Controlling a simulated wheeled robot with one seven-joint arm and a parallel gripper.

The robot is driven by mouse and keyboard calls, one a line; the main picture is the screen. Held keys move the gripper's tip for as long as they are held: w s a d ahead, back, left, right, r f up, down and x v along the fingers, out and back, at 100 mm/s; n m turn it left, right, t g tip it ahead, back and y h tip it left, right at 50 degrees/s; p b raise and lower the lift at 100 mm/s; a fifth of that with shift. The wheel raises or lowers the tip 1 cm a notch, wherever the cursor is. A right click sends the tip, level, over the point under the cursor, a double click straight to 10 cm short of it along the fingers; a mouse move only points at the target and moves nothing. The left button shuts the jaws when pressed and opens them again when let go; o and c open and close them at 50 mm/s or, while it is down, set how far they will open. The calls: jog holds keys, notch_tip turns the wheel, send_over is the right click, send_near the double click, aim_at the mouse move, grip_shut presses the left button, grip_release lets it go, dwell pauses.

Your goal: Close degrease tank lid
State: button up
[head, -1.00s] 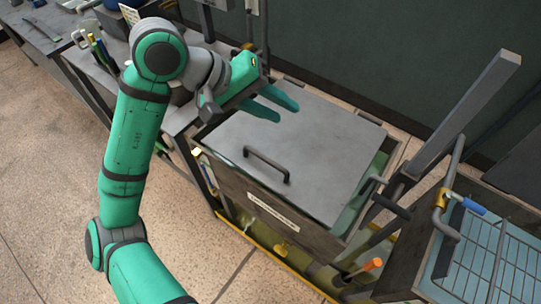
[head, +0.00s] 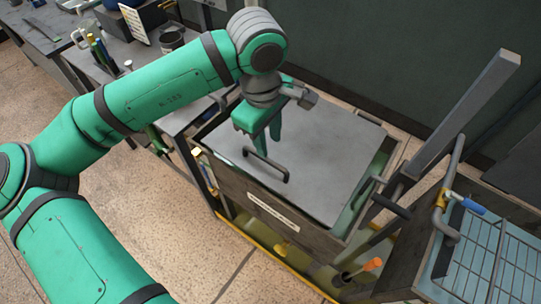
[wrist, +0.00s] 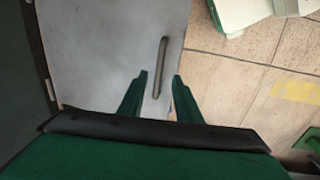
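The degrease tank (head: 237,196) is a dark box with a white label on its front. Its flat grey lid (head: 325,155) lies over most of the top, and a greenish strip of the inside shows along the right side. I cannot tell how far the lid is raised. A dark bar handle (head: 266,165) is fixed near the lid's front edge. My gripper (head: 262,143) points down over the lid, just behind the handle's left end. In the wrist view my gripper (wrist: 160,75) has its fingers apart, with the handle (wrist: 162,65) showing between them; no contact shows.
A bench (head: 105,65) with tools and pots stands at the left. A grey post (head: 465,115) rises right of the tank, next to a basin with a wire rack (head: 495,255) and a blue-handled tap (head: 473,206). Open tiled floor (head: 205,260) lies in front.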

aim_at(270, 162)
jog(key=f, duration=0.8)
jog(key=shift+w+d+f, duration=0.2)
jog(key=shift+w+d, duration=0.1)
jog(key=shift+a, duration=0.1)
grip_shut()
